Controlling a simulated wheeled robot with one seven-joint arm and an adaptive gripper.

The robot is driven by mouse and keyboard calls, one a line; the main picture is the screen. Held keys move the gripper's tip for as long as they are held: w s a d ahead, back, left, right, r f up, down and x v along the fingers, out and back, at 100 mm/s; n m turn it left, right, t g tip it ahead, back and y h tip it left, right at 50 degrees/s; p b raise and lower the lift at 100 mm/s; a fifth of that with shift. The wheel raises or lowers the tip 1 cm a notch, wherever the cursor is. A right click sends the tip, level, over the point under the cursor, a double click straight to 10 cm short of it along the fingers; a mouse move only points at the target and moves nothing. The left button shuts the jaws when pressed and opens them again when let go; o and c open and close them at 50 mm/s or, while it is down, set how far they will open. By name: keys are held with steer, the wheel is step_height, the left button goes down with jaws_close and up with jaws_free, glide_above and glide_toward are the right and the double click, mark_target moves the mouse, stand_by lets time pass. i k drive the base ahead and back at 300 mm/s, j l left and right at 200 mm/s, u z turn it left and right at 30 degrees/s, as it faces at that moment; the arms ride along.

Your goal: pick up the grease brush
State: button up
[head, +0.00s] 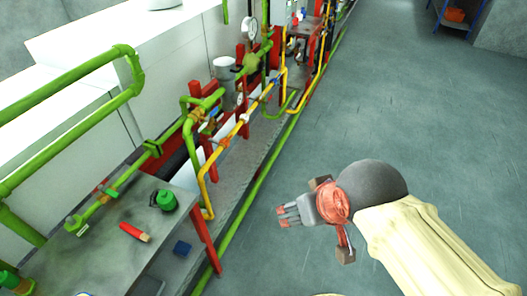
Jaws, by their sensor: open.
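The grease brush appears to be the small red-handled thing with a pale tip (135,232). It lies flat on the grey bench top (120,258) at the lower left of the head view. My gripper (312,214) is open over the floor, well to the right of the bench. Nothing shows in it, and it is far from the brush. The brush is in plain view, though its tip is too small to make out clearly.
A green container (165,200) stands just behind the brush, and green pipework (100,205) runs along the bench's left. Yellow and green pipes line the machine. The floor (380,120) on the right is clear.

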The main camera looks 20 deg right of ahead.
mark_target(127, 228)
steer(key=u, duration=1.4)
